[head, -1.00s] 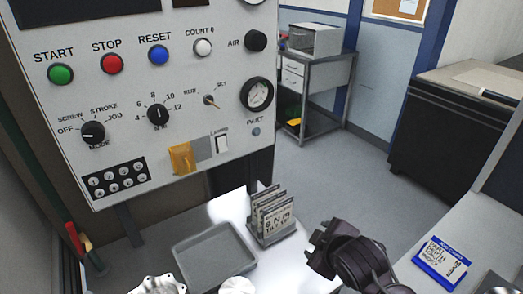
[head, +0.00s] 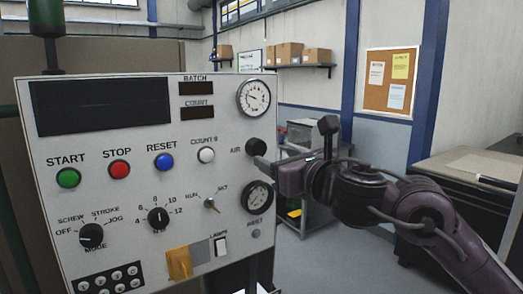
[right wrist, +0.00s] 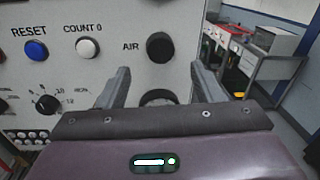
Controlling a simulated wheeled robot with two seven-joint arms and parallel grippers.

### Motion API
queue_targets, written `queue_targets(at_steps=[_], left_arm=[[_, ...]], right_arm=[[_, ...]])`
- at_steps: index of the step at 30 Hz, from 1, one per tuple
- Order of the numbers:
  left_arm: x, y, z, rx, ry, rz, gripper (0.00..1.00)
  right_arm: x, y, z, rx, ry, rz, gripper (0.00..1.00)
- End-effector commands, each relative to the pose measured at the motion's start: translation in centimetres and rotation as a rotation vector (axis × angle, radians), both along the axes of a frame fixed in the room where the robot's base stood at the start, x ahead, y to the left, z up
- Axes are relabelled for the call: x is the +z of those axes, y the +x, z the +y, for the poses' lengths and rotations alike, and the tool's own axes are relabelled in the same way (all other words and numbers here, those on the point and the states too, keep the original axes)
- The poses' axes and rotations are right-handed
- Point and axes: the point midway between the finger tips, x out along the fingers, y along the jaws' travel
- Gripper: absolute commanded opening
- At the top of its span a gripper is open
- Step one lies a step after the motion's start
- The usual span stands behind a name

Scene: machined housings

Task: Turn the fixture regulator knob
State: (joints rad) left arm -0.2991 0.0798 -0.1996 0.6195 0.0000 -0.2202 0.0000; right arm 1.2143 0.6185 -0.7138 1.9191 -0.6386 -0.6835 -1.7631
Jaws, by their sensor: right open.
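The black round knob labelled AIR (head: 256,147) sticks out from the right edge of the light grey control panel (head: 120,225). In the right wrist view the knob (right wrist: 160,47) is ahead of the fingers, slightly above the gap between them. My right gripper (head: 268,161) is beside the knob in the head view, its front end close to the panel's right edge. In the right wrist view my right gripper (right wrist: 162,82) is open, with nothing between its fingers. I cannot tell any contact with the knob. My left gripper is not in view.
A cart (right wrist: 265,75) stands behind to the right.

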Motion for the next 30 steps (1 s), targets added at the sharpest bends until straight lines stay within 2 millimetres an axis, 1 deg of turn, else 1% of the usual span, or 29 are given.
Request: queue_targets(at_steps=[3, 12, 15, 19, 25, 26, 30], left_arm=[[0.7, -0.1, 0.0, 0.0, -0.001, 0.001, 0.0], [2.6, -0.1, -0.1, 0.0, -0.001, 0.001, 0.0], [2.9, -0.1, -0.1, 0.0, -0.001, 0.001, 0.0], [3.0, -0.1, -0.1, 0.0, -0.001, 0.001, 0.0], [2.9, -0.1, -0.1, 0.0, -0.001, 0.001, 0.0], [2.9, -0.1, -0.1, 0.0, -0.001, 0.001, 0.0], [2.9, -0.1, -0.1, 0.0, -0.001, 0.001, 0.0]], right_arm=[[0.3, 1.2, 0.7, 0.002, -0.004, -0.001, 0.6], [0.4, 5.2, 3.0, 0.001, -0.001, 0.001, 0.6], [0.3, 6.0, 3.5, 0.001, -0.001, 0.0, 0.6], [0.1, 6.5, 3.7, 0.0, -0.002, -0.002, 0.6], [0.1, 6.5, 3.7, 0.0, -0.002, -0.002, 0.6], [0.1, 6.5, 3.7, 0.0, -0.001, -0.002, 0.59], [0.1, 6.5, 3.7, 0.0, -0.001, -0.002, 0.41]])
